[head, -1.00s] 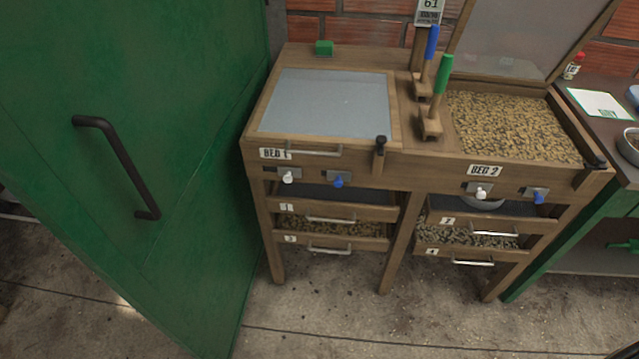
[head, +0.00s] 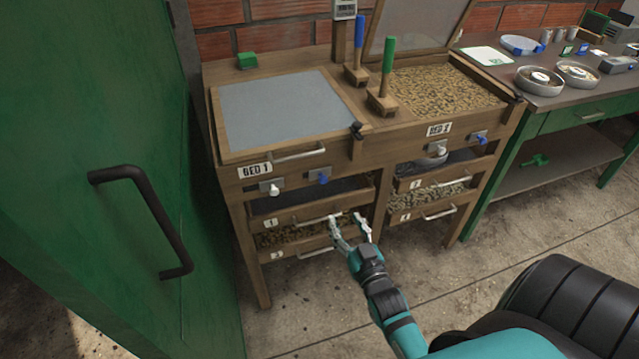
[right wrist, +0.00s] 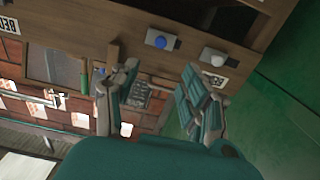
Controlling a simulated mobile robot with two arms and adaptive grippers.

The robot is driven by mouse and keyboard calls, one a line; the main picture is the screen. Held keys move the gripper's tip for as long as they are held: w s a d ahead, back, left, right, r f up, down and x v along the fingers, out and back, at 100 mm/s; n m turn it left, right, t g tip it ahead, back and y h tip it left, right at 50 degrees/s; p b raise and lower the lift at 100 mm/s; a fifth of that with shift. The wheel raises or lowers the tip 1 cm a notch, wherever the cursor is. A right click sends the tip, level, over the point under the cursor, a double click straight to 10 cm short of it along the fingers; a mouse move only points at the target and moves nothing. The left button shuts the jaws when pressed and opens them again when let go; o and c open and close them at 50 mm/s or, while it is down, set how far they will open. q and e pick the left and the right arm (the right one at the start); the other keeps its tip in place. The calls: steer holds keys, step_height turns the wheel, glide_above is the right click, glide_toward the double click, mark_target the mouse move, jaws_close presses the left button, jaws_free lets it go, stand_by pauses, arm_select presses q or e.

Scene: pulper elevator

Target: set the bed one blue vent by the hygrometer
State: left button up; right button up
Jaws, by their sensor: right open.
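Bed one (head: 275,110) is the left wooden bed, with a grey lid and a BED 1 label (head: 255,170). Its blue vent knob (head: 323,176) sits on a metal slide plate on the front, right of a white knob (head: 273,189). The hygrometer (head: 346,9) is on the post behind, cut by the top edge; its reading is not legible. My right gripper (head: 350,222) is open and empty, below and right of the blue knob, in front of the drawers. In the right wrist view, the blue knob (right wrist: 160,42) shows beyond the open fingers (right wrist: 158,85). My left gripper is out of view.
Bed 2 (head: 465,115) stands open at right with its own blue knob (head: 480,138). Drawers with handles (head: 302,253) lie below. A green door (head: 100,90) stands close at left. A bench (head: 545,100) with bowls is at right. The floor in front is clear.

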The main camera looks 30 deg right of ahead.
mark_target(324, 181)
steer(key=x, duration=1.5)
steer(key=shift+w, duration=0.25)
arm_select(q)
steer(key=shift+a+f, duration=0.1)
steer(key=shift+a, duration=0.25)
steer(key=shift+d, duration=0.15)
arm_select(e)
steer(key=shift+c, duration=1.2)
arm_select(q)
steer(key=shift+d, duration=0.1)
arm_select(e)
jaws_close()
